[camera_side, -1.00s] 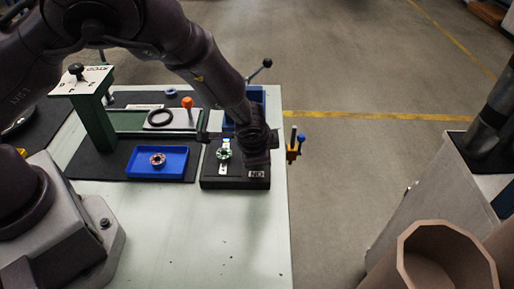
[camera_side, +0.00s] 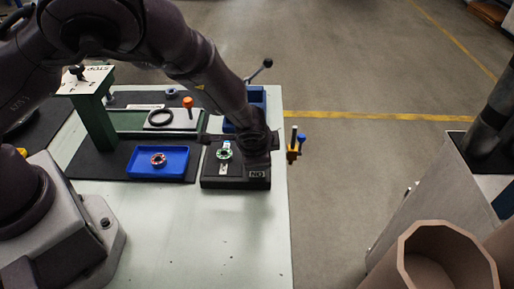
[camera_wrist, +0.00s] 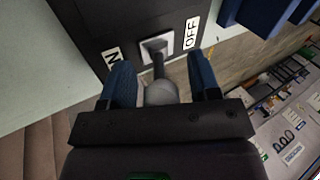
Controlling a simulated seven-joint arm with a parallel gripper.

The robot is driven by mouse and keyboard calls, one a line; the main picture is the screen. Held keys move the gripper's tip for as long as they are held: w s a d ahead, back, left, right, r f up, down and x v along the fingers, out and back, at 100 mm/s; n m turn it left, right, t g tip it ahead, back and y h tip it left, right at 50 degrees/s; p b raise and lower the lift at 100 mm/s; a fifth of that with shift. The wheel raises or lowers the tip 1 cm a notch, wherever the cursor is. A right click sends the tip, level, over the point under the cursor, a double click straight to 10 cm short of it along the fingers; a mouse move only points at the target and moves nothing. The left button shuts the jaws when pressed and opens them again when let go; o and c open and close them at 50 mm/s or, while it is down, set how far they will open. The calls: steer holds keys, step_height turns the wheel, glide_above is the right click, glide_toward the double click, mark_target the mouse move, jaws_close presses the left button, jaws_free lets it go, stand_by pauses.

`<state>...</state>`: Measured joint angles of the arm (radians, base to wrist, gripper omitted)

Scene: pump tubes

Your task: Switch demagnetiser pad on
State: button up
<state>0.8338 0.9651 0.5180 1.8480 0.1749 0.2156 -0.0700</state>
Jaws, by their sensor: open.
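The demagnetiser pad (camera_side: 212,181) is a low black box near the right edge of the bench in the side view. A small green-rimmed round part (camera_side: 224,155) sits on it. In the wrist view the pad's black face (camera_wrist: 125,22) carries an ON label (camera_wrist: 112,57), partly covered by a finger, and an OFF label (camera_wrist: 191,33). A switch lever (camera_wrist: 160,90) with a grey round knob stands between the labels. My gripper (camera_wrist: 162,72) is open, its two blue fingers on either side of the knob with gaps. In the side view my wrist hides the switch and fingertips.
A blue tray (camera_side: 136,168) holding a ring-shaped part (camera_side: 158,160) lies left of the pad. A green post (camera_side: 97,130) with a white panel rises at left. The front bench (camera_side: 200,240) is clear.

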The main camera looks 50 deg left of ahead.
steer(key=v, duration=1.3)
steer(key=s+a+r+n+t+h, duration=0.1)
steer(key=s+a+r+n+h, duration=0.2)
steer(key=s+a+r+n, duration=0.4)
steer(key=s+a+r, duration=0.7)
steer(key=s+r, duration=0.4)
steer(key=r, duration=0.1)
steer(key=shift+a+n, duration=0.3)
steer(key=shift+a, duration=0.05)
